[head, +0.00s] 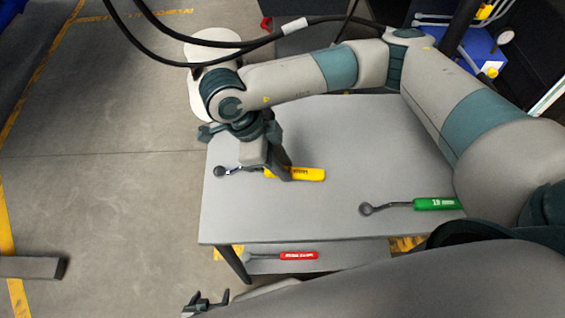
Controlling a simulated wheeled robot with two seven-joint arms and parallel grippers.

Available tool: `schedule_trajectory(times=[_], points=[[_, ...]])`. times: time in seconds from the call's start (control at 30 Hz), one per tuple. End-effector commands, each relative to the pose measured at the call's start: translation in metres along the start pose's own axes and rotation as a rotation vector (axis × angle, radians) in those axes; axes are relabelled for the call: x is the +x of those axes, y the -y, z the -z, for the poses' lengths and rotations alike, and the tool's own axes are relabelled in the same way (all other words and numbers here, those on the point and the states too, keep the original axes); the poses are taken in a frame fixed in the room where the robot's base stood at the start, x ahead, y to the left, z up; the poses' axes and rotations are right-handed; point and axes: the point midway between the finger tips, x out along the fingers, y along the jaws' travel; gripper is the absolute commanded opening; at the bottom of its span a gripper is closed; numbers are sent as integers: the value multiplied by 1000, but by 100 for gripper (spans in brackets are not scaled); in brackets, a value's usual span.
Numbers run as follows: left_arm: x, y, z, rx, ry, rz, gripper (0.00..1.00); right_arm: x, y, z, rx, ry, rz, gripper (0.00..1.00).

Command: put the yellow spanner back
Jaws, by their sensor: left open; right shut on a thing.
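The yellow spanner (308,174) has a yellow handle pointing right and a dark metal ring end on the left. It is at the left part of the grey table (345,215). My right gripper (279,171) points down and is shut on the yellow handle near its left end, with the fingers hiding part of it. Whether the spanner touches the tabletop or is just above it, I cannot tell. My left gripper (207,301) is open and empty at the bottom of the view, off the table's front left corner.
A green-handled spanner (436,204) lies on the table at the right. A red-handled spanner (298,255) lies on a lower shelf under the front edge. Blue equipment (478,52) stands behind at the right. Black cables hang across the top. The table's middle is clear.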

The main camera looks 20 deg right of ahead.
Motion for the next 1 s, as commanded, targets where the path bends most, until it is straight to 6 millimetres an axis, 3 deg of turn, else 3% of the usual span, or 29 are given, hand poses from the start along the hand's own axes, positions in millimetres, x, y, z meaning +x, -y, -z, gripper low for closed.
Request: schedule_trajectory(times=[0.47,0.5,0.57,1.0], points=[[2,4,-1,-2,21,4,72,4,0,-2,0,0,0,0],[2,4,-1,-2,21,4,72,4,0,-2,0,0,1,28],[2,4,-1,-2,21,4,72,4,0,-2,0,0,1,42],[3,4,-1,-2,22,4,72,0,0,-2,0,1,1,42]])
